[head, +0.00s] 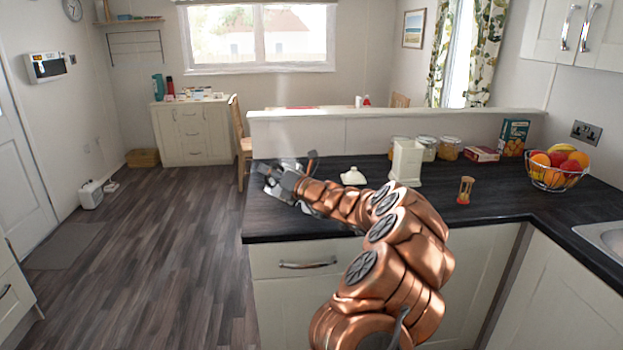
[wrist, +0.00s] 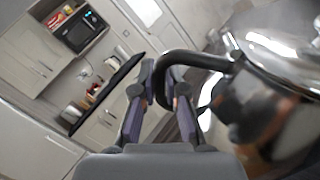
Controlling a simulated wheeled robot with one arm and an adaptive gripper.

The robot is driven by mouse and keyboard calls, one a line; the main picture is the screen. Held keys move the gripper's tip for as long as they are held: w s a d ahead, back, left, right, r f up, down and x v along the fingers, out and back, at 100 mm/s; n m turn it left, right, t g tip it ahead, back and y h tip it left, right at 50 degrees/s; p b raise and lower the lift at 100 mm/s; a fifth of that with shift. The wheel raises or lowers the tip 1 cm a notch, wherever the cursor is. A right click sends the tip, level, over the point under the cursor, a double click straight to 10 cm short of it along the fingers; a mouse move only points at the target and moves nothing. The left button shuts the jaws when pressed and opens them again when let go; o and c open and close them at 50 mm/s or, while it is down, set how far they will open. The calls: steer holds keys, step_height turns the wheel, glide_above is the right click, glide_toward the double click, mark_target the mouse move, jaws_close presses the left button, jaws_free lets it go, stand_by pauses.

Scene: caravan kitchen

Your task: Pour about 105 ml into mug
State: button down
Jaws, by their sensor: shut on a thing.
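My gripper (wrist: 160,92) is shut on the black handle of a shiny metal kettle (wrist: 284,65). The kettle fills the right side of the wrist view, tilted in that picture, and its far side is cut off. In the head view, my gripper (head: 283,181) is over the left end of the dark worktop, and the arm and gripper hide most of the kettle. I cannot make out a mug in either view; it may be hidden by the arm or kettle. No stream of liquid can be seen.
A white lid (head: 353,177), a white canister (head: 406,163) and an hourglass (head: 465,190) stand on the worktop (head: 440,200) right of my gripper. Glass jars (head: 448,149) and a fruit bowl (head: 556,178) are farther along. A low ledge (head: 380,117) borders the back.

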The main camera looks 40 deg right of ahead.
steer(key=shift+d+r+m+t+h+p, duration=0.15)
steer(key=shift+d+r+m+p, duration=0.5)
steer(key=shift+r+m+p, duration=0.25)
steer(key=shift+d+r+m+t+h+p, duration=0.15)
steer(key=shift+d+r+m+p, duration=0.5)
steer(key=shift+r+m+p, duration=0.25)
steer(key=shift+d+r+m+p, duration=0.5)
steer(key=shift+d+r+p, duration=0.05)
steer(key=shift+p, duration=0.25)
